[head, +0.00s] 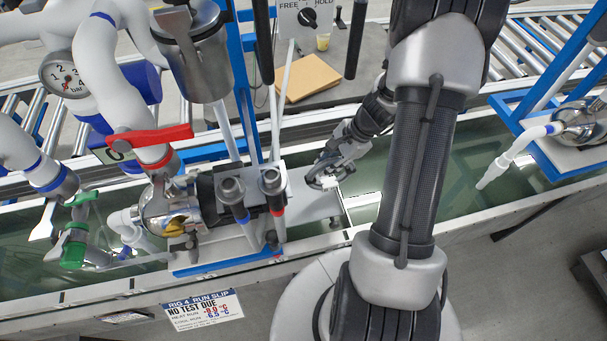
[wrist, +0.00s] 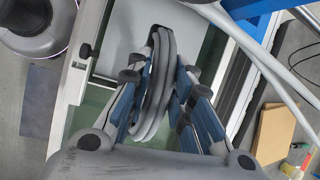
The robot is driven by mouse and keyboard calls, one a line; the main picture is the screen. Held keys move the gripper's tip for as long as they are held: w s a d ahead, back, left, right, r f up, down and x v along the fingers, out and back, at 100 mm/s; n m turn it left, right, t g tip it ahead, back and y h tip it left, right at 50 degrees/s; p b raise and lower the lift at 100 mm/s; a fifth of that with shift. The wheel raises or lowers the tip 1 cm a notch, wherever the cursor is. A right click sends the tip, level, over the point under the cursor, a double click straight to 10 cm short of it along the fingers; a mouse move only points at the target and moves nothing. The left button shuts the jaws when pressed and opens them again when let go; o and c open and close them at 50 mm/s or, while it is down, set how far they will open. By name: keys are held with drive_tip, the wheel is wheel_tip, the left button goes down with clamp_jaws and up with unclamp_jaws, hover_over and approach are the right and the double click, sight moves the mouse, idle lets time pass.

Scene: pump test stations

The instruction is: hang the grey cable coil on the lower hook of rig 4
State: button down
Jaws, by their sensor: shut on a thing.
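My gripper (head: 330,175) is over the pale plate at the right end of rig 4, to the right of the two capped posts. In the wrist view my gripper (wrist: 160,85) is shut on the grey cable coil (wrist: 153,95), a bundle of looped grey cable between the blue-padded fingers. The coil stands out past the fingertips. In the head view it is small and partly hidden by the fingers. Rig 4 (head: 180,215), with its slip below, has a steel pump, red and green handles. I cannot make out its lower hook in either view.
A blue upright (head: 242,90) and a thin pale pole (head: 285,90) rise left of my gripper. A FREE/HOLD switch panel (head: 303,18) is above. A water trough (head: 455,185) lies right. A cardboard piece (head: 308,78) lies behind. Another rig (head: 575,125) stands far right.

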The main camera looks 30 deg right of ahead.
sight(316, 167)
drive_tip(key=w+a+f, duration=0.1)
drive_tip(key=a, duration=0.1)
drive_tip(key=shift+w+a+f+b, duration=0.3)
drive_tip(key=shift+w+a+f, duration=0.05)
drive_tip(key=shift+w+a, duration=0.05)
drive_tip(key=w+a+f, duration=0.1)
drive_tip(key=w+a+f+b, duration=0.1)
drive_tip(key=a, duration=0.1)
drive_tip(key=shift+f, duration=0.1)
drive_tip(key=shift+f, duration=0.15)
drive_tip(key=c, duration=1.9)
unclamp_jaws()
drive_tip(key=shift+b, duration=0.3)
drive_tip(key=o, duration=0.5)
